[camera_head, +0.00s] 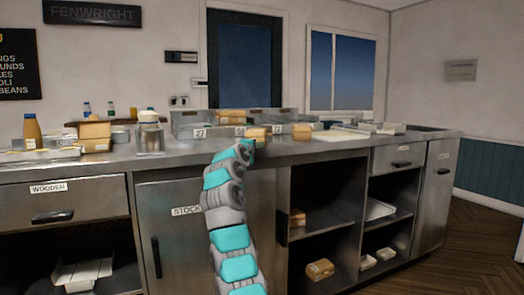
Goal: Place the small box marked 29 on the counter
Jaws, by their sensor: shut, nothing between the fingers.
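No number 29 is readable on any box, so I cannot tell which box is the marked one. A small tan box (320,268) lies on the floor of the open cabinet, with a pale mark on it. Another small tan box (297,217) sits on the shelf above, at its left end. Two more tan boxes stand on the counter, one (257,133) just beyond my arm's end and one (301,132) further right. The steel counter (345,148) runs across the view. My gripper (250,144) is small at the arm's end, over the counter's front edge, shut and empty.
Grey bins (198,131) with number tags stand at the back. A glass jar (149,138), a larger cardboard box (94,136) and a bottle (32,131) crowd the left. The right compartment holds small pale boxes (368,262) and a tray (379,209). The right counter front is clear.

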